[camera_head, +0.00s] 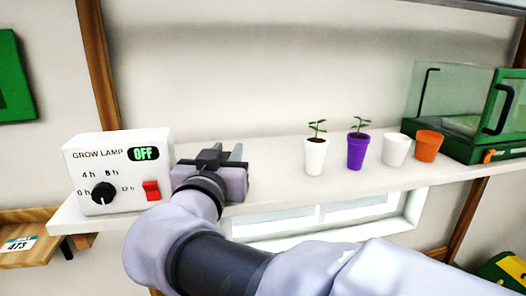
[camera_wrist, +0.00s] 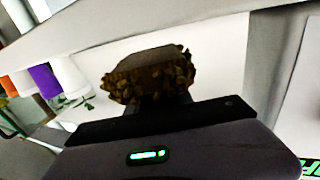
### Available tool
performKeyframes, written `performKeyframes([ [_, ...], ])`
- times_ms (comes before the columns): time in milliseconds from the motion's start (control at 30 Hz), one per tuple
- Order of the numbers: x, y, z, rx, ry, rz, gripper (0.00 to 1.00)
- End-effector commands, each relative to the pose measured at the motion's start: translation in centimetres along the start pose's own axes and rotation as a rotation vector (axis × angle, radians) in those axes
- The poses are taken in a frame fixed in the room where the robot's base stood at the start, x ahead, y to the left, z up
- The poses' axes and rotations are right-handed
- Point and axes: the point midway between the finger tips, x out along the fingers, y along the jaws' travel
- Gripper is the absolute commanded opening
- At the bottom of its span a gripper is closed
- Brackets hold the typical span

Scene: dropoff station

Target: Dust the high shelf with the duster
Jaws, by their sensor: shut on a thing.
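The high shelf (camera_head: 275,178) is a long white board along the wall. My gripper (camera_head: 222,156) is over its left part, just right of the grow lamp box. In the wrist view my gripper (camera_wrist: 158,103) is shut on the duster (camera_wrist: 152,72), which has a brown, shaggy head. The duster head is in front of the jaws, over the white shelf surface (camera_wrist: 222,55). I cannot tell whether it touches the shelf. The duster is hidden behind my gripper in the head view.
The grow lamp box (camera_head: 118,170), reading OFF, stands at the shelf's left end. A white pot (camera_head: 316,156) and a purple pot (camera_head: 355,152) with seedlings, an empty white pot (camera_head: 395,150), an orange pot (camera_head: 429,144) and a green glass-fronted case (camera_head: 463,100) stand to the right.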

Motion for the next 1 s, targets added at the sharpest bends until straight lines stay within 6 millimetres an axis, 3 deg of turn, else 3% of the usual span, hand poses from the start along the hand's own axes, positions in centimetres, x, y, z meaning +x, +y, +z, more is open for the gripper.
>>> performKeyframes([
  [1000,0.0,0.0,1.3,0.0,0.001,0.0,0.0],
])
